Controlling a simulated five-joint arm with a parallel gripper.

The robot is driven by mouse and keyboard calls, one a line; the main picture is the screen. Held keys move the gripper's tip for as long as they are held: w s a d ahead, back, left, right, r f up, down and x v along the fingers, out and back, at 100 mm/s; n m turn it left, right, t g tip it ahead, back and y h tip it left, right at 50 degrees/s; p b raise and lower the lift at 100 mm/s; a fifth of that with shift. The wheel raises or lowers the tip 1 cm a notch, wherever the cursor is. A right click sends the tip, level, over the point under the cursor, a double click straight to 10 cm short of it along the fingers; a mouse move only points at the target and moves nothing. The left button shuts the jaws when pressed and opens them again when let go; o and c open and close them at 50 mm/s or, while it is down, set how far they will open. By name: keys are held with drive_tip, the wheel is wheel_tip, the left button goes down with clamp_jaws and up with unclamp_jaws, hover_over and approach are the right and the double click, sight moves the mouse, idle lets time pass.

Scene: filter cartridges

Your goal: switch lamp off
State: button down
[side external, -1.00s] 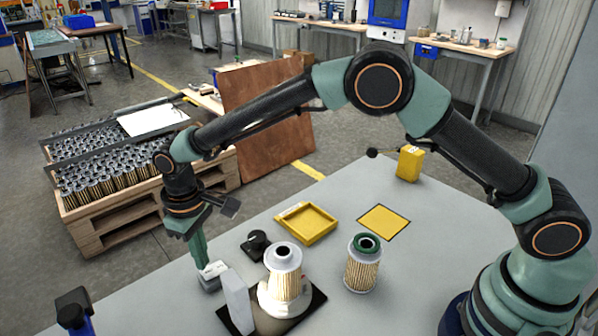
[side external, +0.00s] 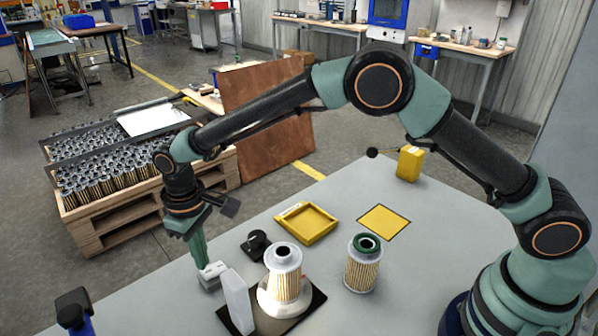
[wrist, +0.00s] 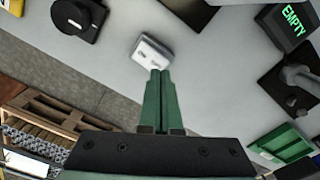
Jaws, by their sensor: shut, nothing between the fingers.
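A small white switch box (side external: 212,276) stands on the grey table, left of an upright white panel (side external: 237,302). The box also shows in the wrist view (wrist: 152,53), with a rocker on its top. My gripper (side external: 204,264) is shut and empty, pointing down with its tips at the box. In the wrist view its green fingers (wrist: 160,74) meet the box's near edge; I cannot tell whether they press the rocker. The panel looks unlit, and the dark pad (side external: 309,301) beside it shows no glow.
A pleated cartridge (side external: 285,284) stands in a white holder on the pad. Another cartridge with a green top (side external: 362,268) stands to the right. A black knob-like object (side external: 256,243), a yellow tray (side external: 307,222) and a yellow square (side external: 384,222) lie behind.

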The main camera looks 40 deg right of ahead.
drive_tip(key=shift+f, duration=1.2)
idle(0.4)
drive_tip(key=shift+r, duration=3.55)
drive_tip(key=s+d+r+m+t, duration=0.1)
drive_tip(key=s+d+r, duration=0.1)
drive_tip(key=d+r, duration=0.55)
drive_tip(key=s+d+r+m+t, duration=0.2)
drive_tip(key=d+r, duration=0.4)
drive_tip(key=d, duration=0.3)
drive_tip(key=s+d+r+m+t, duration=0.1)
drive_tip(key=s+d+m+t, duration=0.1)
drive_tip(key=s+d, duration=1)
drive_tip(key=shift+m+t, duration=0.3)
drive_tip(key=shift+m, duration=0.2)
